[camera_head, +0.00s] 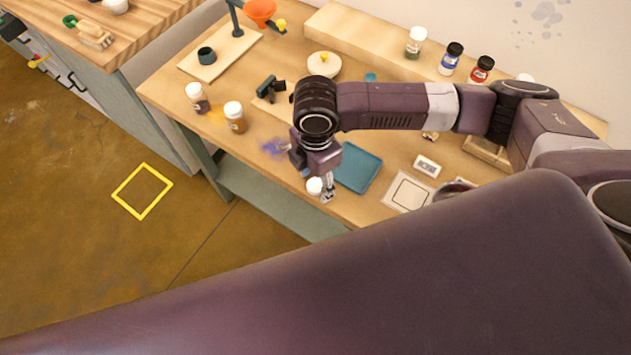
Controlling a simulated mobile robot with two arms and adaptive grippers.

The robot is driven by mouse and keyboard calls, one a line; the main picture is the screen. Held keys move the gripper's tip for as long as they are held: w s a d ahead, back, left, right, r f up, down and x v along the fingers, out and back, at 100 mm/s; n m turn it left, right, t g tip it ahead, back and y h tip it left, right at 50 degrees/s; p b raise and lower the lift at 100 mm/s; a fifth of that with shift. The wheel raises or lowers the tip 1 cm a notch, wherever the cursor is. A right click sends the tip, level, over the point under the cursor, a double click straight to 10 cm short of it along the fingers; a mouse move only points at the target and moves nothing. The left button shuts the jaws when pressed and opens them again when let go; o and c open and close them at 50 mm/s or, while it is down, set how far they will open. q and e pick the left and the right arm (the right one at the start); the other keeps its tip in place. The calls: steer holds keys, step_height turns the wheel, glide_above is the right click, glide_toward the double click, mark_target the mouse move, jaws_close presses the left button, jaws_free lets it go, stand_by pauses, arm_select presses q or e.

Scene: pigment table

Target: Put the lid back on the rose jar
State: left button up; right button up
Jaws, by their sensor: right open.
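My right gripper (327,190) points down over the front edge of the table, left of the teal tray; its jaws are open, small in the picture. A small round white thing (314,186) is right beside its fingers; it looks like a lid, but I cannot tell whether it lies alone or tops a jar. I cannot pick out the rose jar for certain; my arm hides part of the table. My left gripper is not in view.
An amber jar (235,117) and a dark jar (198,99) stand at the left. Green, blue (451,59) and red (480,70) jars stand on the back shelf. The teal tray (357,168) lies right of the gripper, with a white scale-like plate (407,193) farther right.

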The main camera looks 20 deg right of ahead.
mark_target(315, 185)
steer(key=shift+c, duration=0.3)
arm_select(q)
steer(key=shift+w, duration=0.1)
arm_select(e)
steer(key=c, duration=0.7)
steer(key=shift+c, duration=0.2)
steer(key=shift+r, duration=0.1)
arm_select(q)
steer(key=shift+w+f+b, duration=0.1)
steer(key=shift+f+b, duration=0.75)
arm_select(e)
step_height(315, 185, up, 20)
